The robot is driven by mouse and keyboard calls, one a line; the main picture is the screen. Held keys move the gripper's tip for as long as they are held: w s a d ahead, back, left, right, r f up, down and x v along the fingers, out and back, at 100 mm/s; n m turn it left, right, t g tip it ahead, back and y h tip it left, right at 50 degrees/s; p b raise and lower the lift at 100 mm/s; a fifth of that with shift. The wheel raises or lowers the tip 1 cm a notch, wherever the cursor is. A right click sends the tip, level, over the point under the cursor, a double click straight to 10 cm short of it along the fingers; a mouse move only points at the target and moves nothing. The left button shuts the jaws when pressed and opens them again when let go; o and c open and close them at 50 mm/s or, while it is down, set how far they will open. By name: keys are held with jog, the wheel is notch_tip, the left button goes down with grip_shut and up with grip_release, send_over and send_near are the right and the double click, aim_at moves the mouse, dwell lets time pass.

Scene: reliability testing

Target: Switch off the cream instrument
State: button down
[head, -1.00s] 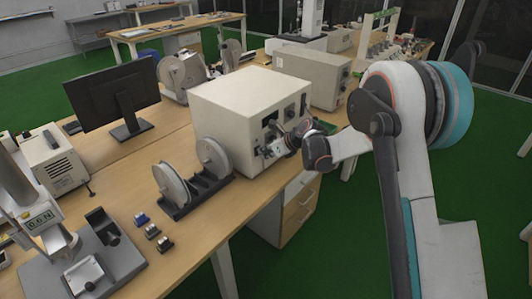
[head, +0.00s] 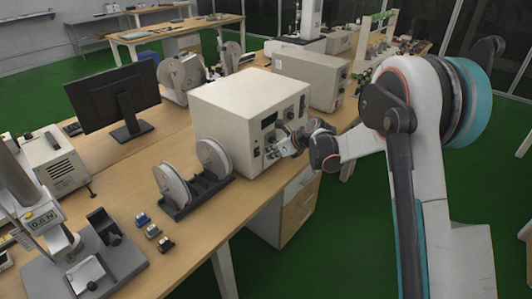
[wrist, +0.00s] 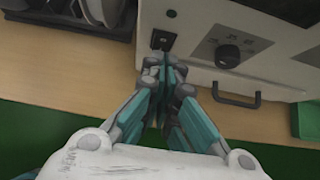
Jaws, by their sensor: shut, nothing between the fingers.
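The cream instrument (head: 225,105) is a large box on the wooden bench, with its front panel facing right towards my arm. In the wrist view, its panel (wrist: 192,57) carries a black rocker switch (wrist: 163,39) on a dark plate and a round black knob (wrist: 228,56) to the right. My gripper (wrist: 166,62) is shut and empty, with its fingertips just below the switch in the picture. I cannot tell whether they touch it or which way the switch is set. In the head view, my gripper (head: 276,150) is at the low front of the panel.
A black handle (wrist: 236,98) sticks out from the panel near the knob. A rack with white reels (head: 190,180) stands left of the instrument. A second beige box (head: 310,78) stands behind it. A monitor (head: 113,98) is further left. The floor beside the bench is clear.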

jog(key=r+p+v, duration=0.1)
jog(key=p+v, duration=0.2)
jog(key=v, duration=0.8)
jog(key=shift+w+a, duration=0.25)
jog(key=shift+a, duration=0.1)
jog(key=shift+f, duration=0.1)
jog(key=s+d+r+n+h, duration=0.2)
jog(key=s+d+r+n, duration=0.3)
jog(key=s, duration=0.4)
jog(key=s+d+r+n+h, duration=0.2)
jog(key=s+r+n, duration=0.5)
jog(key=s, duration=0.2)
jog(key=s+d+n+h, duration=0.1)
jog(key=s+d+n, duration=0.3)
jog(key=s, duration=0.6)
jog(key=s+d+n+t+h, duration=0.1)
jog(key=s+d+n, duration=0.3)
jog(key=s+n, duration=0.5)
jog(key=s+h, duration=0.1)
jog(key=s, duration=0.1)
jog(key=shift+s+f+n+h, duration=0.3)
jog(key=shift+f, duration=0.1)
jog(key=shift+d, duration=0.1)
